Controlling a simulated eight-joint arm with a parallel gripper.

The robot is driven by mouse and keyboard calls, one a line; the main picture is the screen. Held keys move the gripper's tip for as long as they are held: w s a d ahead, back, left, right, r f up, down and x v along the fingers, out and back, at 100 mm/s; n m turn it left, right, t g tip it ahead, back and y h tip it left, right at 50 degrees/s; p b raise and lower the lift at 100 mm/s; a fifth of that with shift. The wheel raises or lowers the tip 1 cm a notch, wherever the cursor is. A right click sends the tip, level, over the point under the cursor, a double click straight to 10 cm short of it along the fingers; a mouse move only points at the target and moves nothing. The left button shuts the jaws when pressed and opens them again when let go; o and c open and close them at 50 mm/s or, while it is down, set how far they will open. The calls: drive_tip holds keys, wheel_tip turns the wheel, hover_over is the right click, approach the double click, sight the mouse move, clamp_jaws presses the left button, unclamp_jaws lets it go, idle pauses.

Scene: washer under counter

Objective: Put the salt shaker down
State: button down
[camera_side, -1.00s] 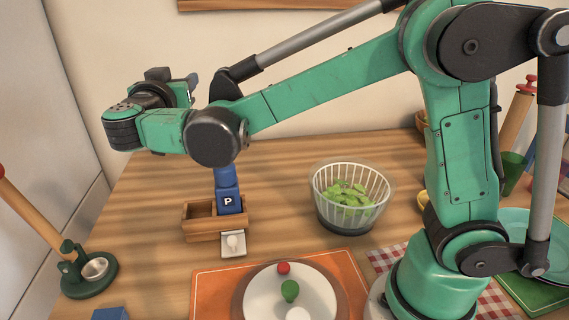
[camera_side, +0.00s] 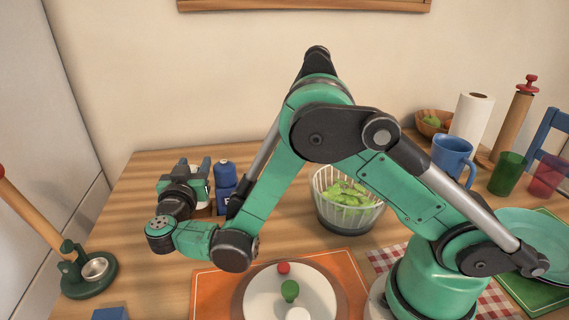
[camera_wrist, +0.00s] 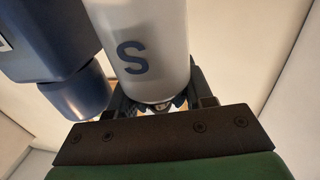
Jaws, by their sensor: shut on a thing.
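My gripper (camera_side: 195,170) is low at the left-back of the table, beside the blue pepper shaker (camera_side: 224,174). In the wrist view it is shut on the white salt shaker (camera_wrist: 145,50), marked with a blue S. The shaker stands between the fingers, apparently upright. The blue pepper shaker also shows close on its left in the wrist view (camera_wrist: 50,45). I cannot tell whether the salt shaker's base touches anything.
A salad spinner basket with greens (camera_side: 346,196) stands right of the gripper. An orange mat (camera_side: 212,285) with a plate (camera_side: 262,300) lies in front. A green stand (camera_side: 90,275) with a metal cup is at the front left. A blue mug (camera_side: 452,157) stands far right.

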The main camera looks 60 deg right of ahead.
drive_tip(key=shift+f, duration=2)
drive_tip(key=shift+f, duration=0.15)
drive_tip(key=shift+c, duration=1.7)
unclamp_jaws()
drive_tip(key=v, duration=1.2)
drive_tip(key=shift+s, duration=0.1)
drive_tip(key=shift+d, duration=0.1)
